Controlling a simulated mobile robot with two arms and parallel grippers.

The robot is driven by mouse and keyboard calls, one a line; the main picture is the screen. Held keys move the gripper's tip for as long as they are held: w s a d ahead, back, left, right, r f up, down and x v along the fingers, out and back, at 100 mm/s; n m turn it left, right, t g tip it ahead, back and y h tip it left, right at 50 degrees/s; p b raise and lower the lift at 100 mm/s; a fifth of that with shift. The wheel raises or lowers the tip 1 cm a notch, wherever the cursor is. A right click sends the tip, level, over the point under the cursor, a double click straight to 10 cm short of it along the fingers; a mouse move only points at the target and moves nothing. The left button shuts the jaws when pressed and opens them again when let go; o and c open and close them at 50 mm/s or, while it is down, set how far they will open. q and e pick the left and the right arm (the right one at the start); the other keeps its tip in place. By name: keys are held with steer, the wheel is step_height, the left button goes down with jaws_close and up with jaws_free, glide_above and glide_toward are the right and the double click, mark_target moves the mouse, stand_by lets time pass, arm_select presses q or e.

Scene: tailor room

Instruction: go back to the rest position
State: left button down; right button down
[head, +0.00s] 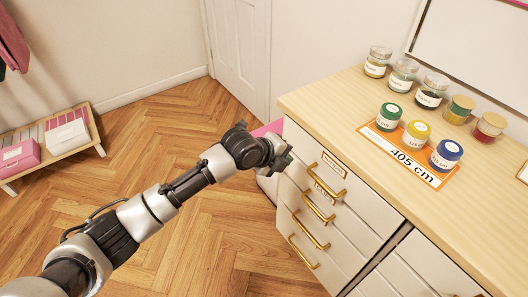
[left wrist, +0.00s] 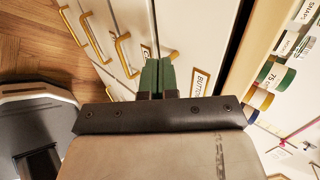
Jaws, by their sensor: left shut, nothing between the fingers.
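My left gripper (head: 284,160) is at the end of my arm, which reaches in from the left in the head view. It is close to the left front edge of the white drawer cabinet (head: 330,218); I cannot tell if it touches it. In the left wrist view its green fingertips (left wrist: 157,76) are together with nothing between them, in front of the drawer fronts. A drawer label (left wrist: 200,82) shows just right of the fingers. My right gripper is in neither view.
Brass handles (head: 303,252) stick out from the drawers. A low shelf (head: 88,139) with boxes stands at left. The wooden floor (head: 150,130) between is clear.

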arm_select(q)
steer(key=v, duration=0.6)
steer(key=a+f+n+y+p, duration=0.1)
steer(key=a+f+n+p, duration=0.1)
steer(key=a+f+n, duration=0.4)
steer(key=a+f+n+t+y+p, duration=0.1)
steer(key=a+f+n, duration=0.15)
steer(key=f, duration=0.55)
steer(key=a+f+n+y+p, duration=0.1)
steer(key=a+f+n+p, duration=0.15)
steer(key=f+n, duration=0.35)
steer(key=s+a+f+n+y, duration=0.2)
steer(key=s+a+f+n, duration=0.3)
steer(key=s+f, duration=0.4)
steer(key=s+a+f+n+g+y+p, duration=0.1)
steer(key=s+f, duration=0.4)
steer(key=s, duration=0.7)
steer(key=s+a+f+n+g+y+p, duration=0.1)
steer(key=s+a+f+n, duration=0.3)
steer(key=s, duration=0.8)
steer(key=s+a+f+n+g+p, duration=0.1)
steer(key=s+a+f+n+g, duration=0.1)
steer(key=s, duration=1.1)
step_height(320, 180, down, 4)
steer(key=shift+a+r+g+y+p, duration=0.2)
steer(key=shift+a+g+y+p, duration=0.3)
steer(key=shift+a, duration=0.7)
